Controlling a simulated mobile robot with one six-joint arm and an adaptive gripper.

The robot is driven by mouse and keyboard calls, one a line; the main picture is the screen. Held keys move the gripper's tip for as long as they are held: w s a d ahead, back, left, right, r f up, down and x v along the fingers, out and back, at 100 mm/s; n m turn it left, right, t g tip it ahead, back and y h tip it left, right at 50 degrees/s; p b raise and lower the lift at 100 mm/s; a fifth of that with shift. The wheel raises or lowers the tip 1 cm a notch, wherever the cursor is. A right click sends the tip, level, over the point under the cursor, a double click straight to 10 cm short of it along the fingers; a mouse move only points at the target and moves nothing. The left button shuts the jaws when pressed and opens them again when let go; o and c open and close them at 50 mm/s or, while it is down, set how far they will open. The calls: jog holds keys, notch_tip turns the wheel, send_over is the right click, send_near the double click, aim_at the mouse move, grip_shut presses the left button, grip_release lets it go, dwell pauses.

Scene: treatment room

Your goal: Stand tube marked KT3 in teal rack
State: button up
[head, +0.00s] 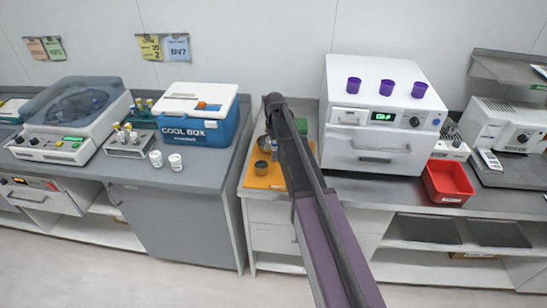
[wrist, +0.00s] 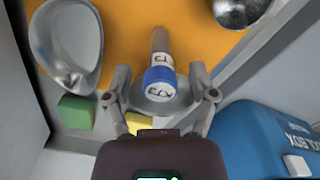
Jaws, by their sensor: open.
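A tube with a blue cap (wrist: 159,77) and a pale label with dark lettering is in the wrist view, over an orange mat (wrist: 120,28). The lettering is turned and hard to read. Its cap is towards the camera, between the fingers of my gripper (wrist: 160,85), which is open with space on both sides. A round grey shape lies below the cap; I cannot tell whether the tube stands in it. In the head view my arm hides the gripper and tube. A teal rack (head: 142,119) with yellow-capped tubes stands left of the cool box.
The blue cool box (head: 195,130) stands left of the orange mat (head: 252,181). A grey rack (head: 128,150) and two white jars (head: 165,160) are on the left counter. A kidney dish (wrist: 42,40), a green block (wrist: 76,111) and a metal bowl (wrist: 238,10) surround the tube.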

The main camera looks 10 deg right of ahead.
jog(key=shift+f+b, duration=0.75)
jog(key=shift+f, duration=0.3)
grip_shut()
